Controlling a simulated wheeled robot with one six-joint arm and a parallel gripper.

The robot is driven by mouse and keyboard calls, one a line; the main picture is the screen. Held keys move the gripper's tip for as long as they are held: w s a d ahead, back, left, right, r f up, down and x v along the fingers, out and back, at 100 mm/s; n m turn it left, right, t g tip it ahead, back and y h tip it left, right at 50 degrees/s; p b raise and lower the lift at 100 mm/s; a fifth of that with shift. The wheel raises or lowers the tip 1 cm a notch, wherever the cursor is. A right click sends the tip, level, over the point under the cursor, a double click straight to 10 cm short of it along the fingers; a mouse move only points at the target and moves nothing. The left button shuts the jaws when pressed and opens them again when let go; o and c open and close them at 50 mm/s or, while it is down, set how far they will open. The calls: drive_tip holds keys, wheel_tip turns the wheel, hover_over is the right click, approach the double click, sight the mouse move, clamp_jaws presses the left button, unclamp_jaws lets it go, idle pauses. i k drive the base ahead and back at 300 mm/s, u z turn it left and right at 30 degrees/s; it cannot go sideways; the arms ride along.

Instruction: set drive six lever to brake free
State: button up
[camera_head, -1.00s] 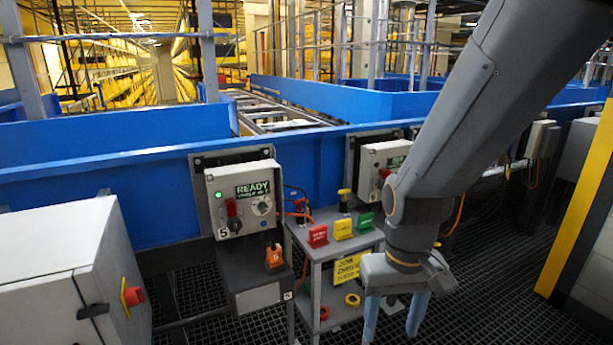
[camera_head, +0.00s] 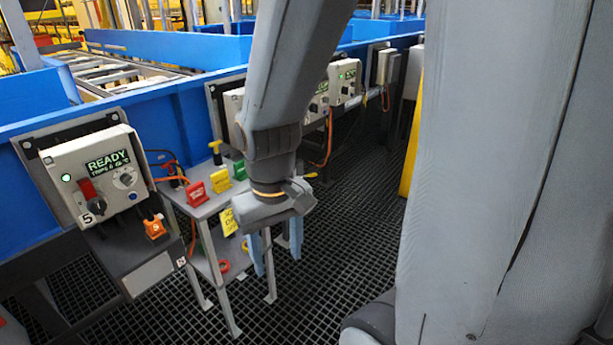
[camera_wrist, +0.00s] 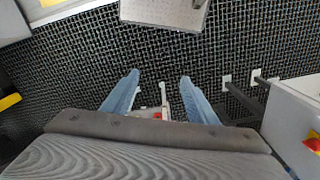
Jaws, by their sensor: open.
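The nearest control box (camera_head: 95,170) carries the number 5, a READY display, a lit green lamp and a red-and-black lever (camera_head: 90,190). The second box (camera_head: 232,105) along the blue conveyor wall is mostly hidden behind my arm. I cannot read its number or see its lever. My gripper (camera_head: 276,256) hangs open and empty with its blue fingers pointing down, in front of a small grey stand and apart from the boxes. In the wrist view my gripper (camera_wrist: 160,78) is open above the floor grating, with no lever between its fingers.
The grey stand (camera_head: 208,207) holds red, yellow and green tags (camera_head: 220,181). More control boxes (camera_head: 345,80) line the wall farther right. Open grating floor (camera_head: 340,230) lies right of the stand. A cabinet with a red switch (camera_wrist: 312,143) is at right in the wrist view.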

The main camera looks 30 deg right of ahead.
sight(225, 97)
drive_tip(key=k, duration=1.35)
drive_tip(key=z, duration=0.5)
drive_tip(key=i, duration=0.6)
drive_tip(key=z, duration=0.7)
drive_tip(key=i, duration=0.65)
drive_tip(key=u, duration=0.5)
drive_tip(key=i, duration=0.85)
drive_tip(key=u, duration=0.7)
